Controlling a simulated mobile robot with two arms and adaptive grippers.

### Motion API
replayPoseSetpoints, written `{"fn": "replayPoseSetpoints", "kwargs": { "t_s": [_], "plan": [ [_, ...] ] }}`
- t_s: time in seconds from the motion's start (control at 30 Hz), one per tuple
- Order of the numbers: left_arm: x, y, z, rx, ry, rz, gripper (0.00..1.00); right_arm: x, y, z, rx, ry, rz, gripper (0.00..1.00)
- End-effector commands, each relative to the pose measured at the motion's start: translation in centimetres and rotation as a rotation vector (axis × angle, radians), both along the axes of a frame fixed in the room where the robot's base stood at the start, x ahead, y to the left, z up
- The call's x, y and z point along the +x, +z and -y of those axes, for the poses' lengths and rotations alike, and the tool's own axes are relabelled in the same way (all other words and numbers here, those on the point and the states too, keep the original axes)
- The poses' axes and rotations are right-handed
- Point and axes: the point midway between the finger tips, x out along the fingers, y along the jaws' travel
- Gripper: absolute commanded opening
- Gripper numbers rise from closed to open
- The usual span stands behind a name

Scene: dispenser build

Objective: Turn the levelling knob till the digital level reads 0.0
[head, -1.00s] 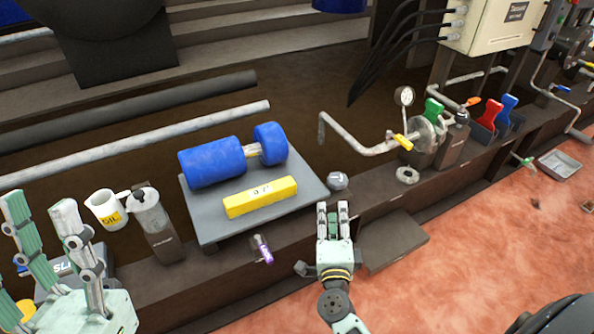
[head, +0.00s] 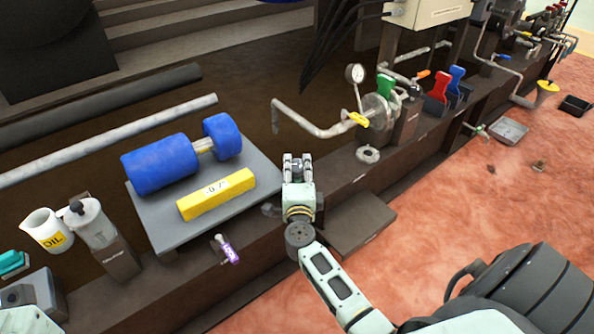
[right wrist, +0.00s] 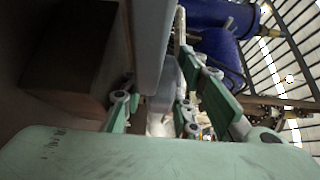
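The digital level (head: 216,194) is a yellow bar lying on a grey plate (head: 180,232). Its small display shows figures too small to read surely. My right gripper (head: 298,160) is at the plate's right corner, where it hides the levelling knob in the head view. In the right wrist view my right gripper (right wrist: 160,108) has its green fingers apart, on either side of a grey shape, probably the knob (right wrist: 163,90). I cannot tell whether they touch it. The plate's edge (right wrist: 150,40) runs close above. My left gripper is out of view.
A blue roller (head: 158,164) lies on the plate behind the level. A purple-handled part (head: 229,250) sticks out in front. An oil jug (head: 45,230) and a grinder-like canister (head: 97,230) stand left. A crank with a gauge (head: 355,73) stands right.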

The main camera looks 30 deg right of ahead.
Motion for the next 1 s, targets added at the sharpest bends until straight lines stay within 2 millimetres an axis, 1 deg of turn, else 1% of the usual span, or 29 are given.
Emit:
{"fn": "replayPoseSetpoints", "kwargs": {
  "t_s": [0.3,0.37,0.63,1.0],
  "plan": [
    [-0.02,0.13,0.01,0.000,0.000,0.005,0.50,0.27,0.02,0.17,0.000,0.000,0.000,0.28],
    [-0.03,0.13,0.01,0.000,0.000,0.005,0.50,0.26,0.01,0.16,0.000,0.000,0.000,0.24],
    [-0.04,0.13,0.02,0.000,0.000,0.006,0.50,0.25,0.00,0.14,0.000,0.001,0.000,0.00],
    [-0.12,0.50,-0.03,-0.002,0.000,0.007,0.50,0.23,0.13,0.25,-0.003,0.036,0.001,0.00]
  ]
}}
